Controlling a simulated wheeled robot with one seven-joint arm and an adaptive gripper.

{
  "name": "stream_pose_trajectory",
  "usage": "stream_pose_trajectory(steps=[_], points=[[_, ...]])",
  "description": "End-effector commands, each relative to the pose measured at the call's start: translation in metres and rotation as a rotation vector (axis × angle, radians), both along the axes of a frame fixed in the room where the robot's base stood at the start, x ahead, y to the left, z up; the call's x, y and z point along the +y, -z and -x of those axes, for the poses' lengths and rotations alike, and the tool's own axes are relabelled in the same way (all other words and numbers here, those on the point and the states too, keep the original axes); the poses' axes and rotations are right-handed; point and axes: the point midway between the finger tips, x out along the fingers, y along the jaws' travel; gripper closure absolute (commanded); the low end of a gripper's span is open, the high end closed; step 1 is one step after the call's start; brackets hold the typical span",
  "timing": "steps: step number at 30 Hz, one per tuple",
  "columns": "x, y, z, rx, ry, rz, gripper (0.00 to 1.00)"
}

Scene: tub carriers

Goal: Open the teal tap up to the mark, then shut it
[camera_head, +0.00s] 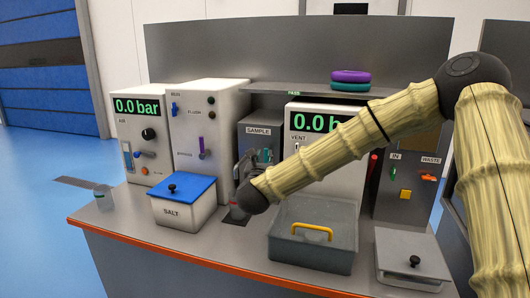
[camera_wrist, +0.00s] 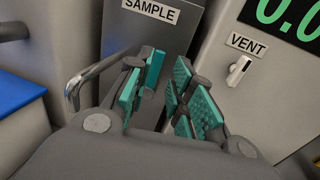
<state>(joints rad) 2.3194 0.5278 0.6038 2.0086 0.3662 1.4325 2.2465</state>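The SAMPLE unit (camera_head: 262,131) is a grey box in the middle of the bench; its grey face (camera_wrist: 120,35) fills the top middle of the wrist view. A smooth teal piece, seemingly the tap handle (camera_wrist: 155,68), shows between my fingers, close to the left one. A curved metal spout (camera_wrist: 80,86) is left of my fingers. My gripper (camera_wrist: 168,95) is open, with teal pads of similar colour; contact with the handle cannot be told. In the head view my gripper (camera_head: 257,163) is in front of the unit. A small cup (camera_head: 238,211) is below it, partly hidden. No mark is readable.
A SALT box with a blue lid (camera_head: 182,187) stands left of my gripper, a grey tray with a yellow handle (camera_head: 309,262) to the right. The VENT switch (camera_wrist: 239,70) is close on the right. A clear cup (camera_head: 103,198) stands far left.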

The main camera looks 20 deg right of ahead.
Motion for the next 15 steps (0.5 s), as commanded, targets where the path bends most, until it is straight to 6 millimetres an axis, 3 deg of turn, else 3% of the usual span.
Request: stream_pose_trajectory(steps=[9,15], points=[[-0.018,-0.002,-0.048,-0.002,-0.002,0.001,0.77],[-0.026,-0.001,-0.07,-0.001,-0.004,0.001,0.77]])
